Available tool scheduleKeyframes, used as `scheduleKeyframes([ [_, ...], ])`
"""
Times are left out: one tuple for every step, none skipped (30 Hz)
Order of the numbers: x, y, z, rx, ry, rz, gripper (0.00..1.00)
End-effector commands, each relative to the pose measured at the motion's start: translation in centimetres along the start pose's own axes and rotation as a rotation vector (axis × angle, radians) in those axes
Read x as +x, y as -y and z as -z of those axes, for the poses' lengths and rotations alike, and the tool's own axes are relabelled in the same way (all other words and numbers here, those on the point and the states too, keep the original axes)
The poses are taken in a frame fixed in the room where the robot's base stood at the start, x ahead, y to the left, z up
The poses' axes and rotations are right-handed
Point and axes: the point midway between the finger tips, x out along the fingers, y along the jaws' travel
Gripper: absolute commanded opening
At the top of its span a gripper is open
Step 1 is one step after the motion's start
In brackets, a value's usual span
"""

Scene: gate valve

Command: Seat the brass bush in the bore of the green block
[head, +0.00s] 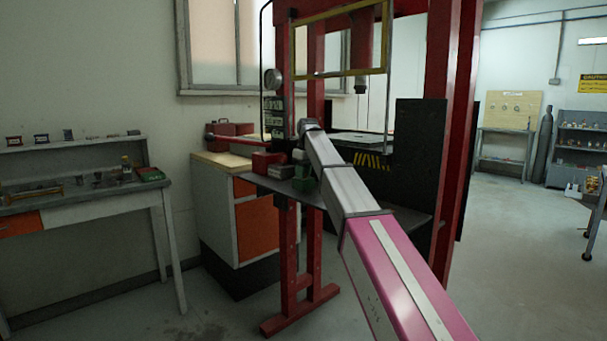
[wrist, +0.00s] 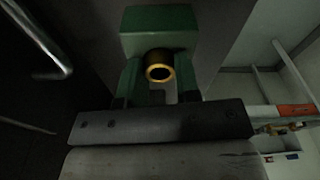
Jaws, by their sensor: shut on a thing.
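In the wrist view the brass bush (wrist: 160,73) shows as a bright open ring on a short dark barrel. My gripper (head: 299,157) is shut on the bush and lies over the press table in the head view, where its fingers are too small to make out. The green block (wrist: 158,27) stands right behind the bush in the wrist view; it also shows in the head view (head: 304,181), just below the end of my arm. The bore is hidden, and I cannot tell whether the bush touches the block or enters it.
The red press frame (head: 451,130) rises around the work spot, with a dark panel (head: 420,150) at right. A red and grey object (head: 268,164) stands left of the block. A cabinet (head: 228,205) and a side bench (head: 85,200) are further left.

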Motion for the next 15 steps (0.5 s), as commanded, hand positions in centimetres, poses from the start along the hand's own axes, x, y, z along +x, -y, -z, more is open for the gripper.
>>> scheduleKeyframes([
  [0.4,0.1,-0.1,0.000,0.003,0.002,0.07],
  [0.5,0.1,-0.1,0.000,0.003,0.002,0.07],
  [0.6,0.1,-0.2,0.000,0.003,0.002,0.07],
  [0.7,0.1,-0.2,0.000,0.004,0.002,0.07],
  [0.8,0.1,-0.2,0.001,0.004,0.002,0.07],
  [1.0,0.1,-0.2,0.001,0.004,0.003,0.07],
  [1.1,0.1,-0.3,0.001,0.005,0.003,0.07],
  [1.2,0.1,-0.3,0.001,0.005,0.003,0.07],
  [1.4,0.1,-0.3,0.001,0.006,0.004,0.07],
  [1.5,0.1,-0.4,0.001,0.006,0.004,0.07],
  [1.6,0.2,-0.4,0.001,0.007,0.004,0.07],
  [1.8,0.2,-0.5,0.001,0.007,0.004,0.07],
  [1.8,0.2,-0.5,0.001,0.007,0.004,0.07],
  [1.9,0.2,-0.5,0.001,0.008,0.004,0.07],
  [2.0,0.3,-0.6,0.001,0.008,0.004,0.07],
])
